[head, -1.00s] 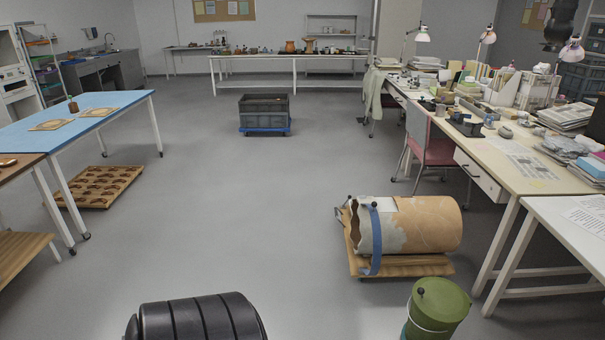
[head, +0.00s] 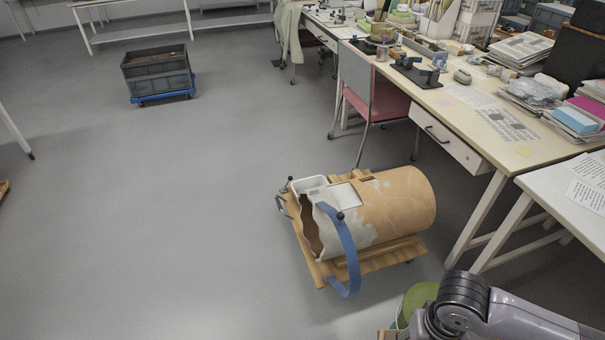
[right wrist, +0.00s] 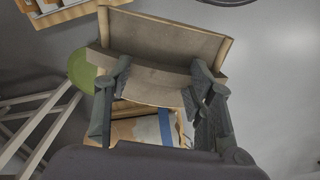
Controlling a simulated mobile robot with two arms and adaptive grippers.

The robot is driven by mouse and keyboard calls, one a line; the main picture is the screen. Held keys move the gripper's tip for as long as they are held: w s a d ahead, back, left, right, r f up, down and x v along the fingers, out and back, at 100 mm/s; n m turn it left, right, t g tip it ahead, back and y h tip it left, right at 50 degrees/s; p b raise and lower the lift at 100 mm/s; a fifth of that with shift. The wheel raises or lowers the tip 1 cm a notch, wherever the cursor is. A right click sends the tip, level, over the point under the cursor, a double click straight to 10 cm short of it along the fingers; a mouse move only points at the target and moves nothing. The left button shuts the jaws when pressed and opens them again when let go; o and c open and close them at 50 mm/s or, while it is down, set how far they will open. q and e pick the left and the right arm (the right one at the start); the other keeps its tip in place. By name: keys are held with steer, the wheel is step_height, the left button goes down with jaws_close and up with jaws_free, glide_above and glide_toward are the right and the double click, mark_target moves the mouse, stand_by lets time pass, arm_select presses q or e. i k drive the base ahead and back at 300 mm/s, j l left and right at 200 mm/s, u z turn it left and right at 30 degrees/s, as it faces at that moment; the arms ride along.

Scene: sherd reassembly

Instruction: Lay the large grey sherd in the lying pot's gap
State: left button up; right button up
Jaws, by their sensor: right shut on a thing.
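The lying pot (head: 397,203), orange-tan with grey-white areas, lies on a wooden dolly (head: 405,251) in the head view. A pale, roughly rectangular area in its upper side looks like the gap. A blue strap (head: 340,238) crosses its left end. Part of the dolly and blue strap shows below the sherd in the right wrist view. My left gripper is out of view.
A long cluttered desk (head: 470,120) and a chair (head: 375,95) are behind right. Floor left of the dolly is clear.

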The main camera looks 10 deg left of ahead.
mark_target(345, 195)
steer(key=i+j, duration=0.4)
steer(key=i, duration=0.15)
steer(key=i+j, duration=0.4)
steer(key=i, duration=0.2)
steer(key=i+j+u, duration=0.1)
steer(key=i+j, duration=0.25)
steer(key=i, duration=0.2)
